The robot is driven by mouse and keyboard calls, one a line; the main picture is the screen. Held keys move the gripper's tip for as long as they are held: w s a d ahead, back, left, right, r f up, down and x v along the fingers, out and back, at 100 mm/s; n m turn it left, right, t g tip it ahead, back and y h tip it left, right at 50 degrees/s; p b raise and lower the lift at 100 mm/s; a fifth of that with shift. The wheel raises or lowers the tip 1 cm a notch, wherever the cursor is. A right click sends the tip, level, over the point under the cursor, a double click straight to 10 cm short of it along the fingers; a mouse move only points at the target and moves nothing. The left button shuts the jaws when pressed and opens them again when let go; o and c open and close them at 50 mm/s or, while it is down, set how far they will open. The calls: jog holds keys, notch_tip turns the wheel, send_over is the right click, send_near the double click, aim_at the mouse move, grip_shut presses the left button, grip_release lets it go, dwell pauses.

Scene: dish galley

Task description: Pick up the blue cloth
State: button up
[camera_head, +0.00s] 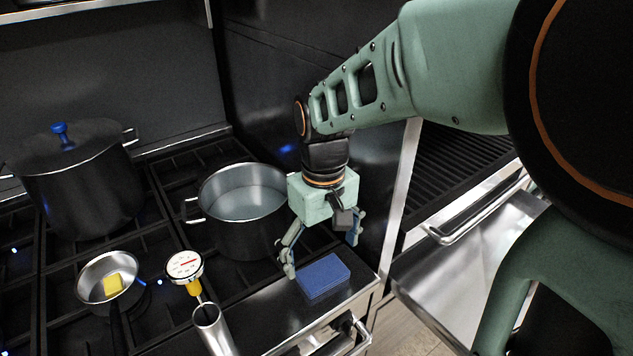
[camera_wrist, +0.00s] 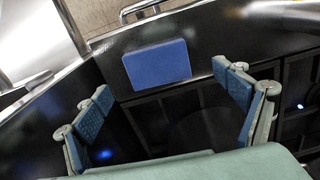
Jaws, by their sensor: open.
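The blue cloth (camera_head: 322,275) is a folded, flat, block-like pad lying on the dark front ledge of the stove. In the wrist view the blue cloth (camera_wrist: 157,65) lies beyond the fingertips, roughly between them. My gripper (camera_head: 322,252) is open and empty, above and a little behind the cloth, pointing down. In the wrist view my gripper (camera_wrist: 166,92) shows its two blue-padded fingers spread wide. They look apart from the cloth.
An open pot (camera_head: 243,197) stands just left of my gripper. A dial thermometer (camera_head: 184,266) and a metal cylinder (camera_head: 213,330) stand left of the cloth. A small pan (camera_head: 108,283) holds a yellow piece (camera_head: 113,285). A lidded black pot (camera_head: 75,190) is farther left. A dark wall rises behind.

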aim_at(323, 272)
jog(key=shift+w+d+f+b, duration=0.1)
jog(key=shift+f+b, duration=1)
jog(key=shift+f, duration=0.25)
jog(key=shift+w+f+b, duration=0.1)
jog(key=shift+f+b, duration=1)
jog(key=shift+f, duration=0.25)
jog(key=shift+r, duration=0.1)
jog(key=c, duration=1.2)
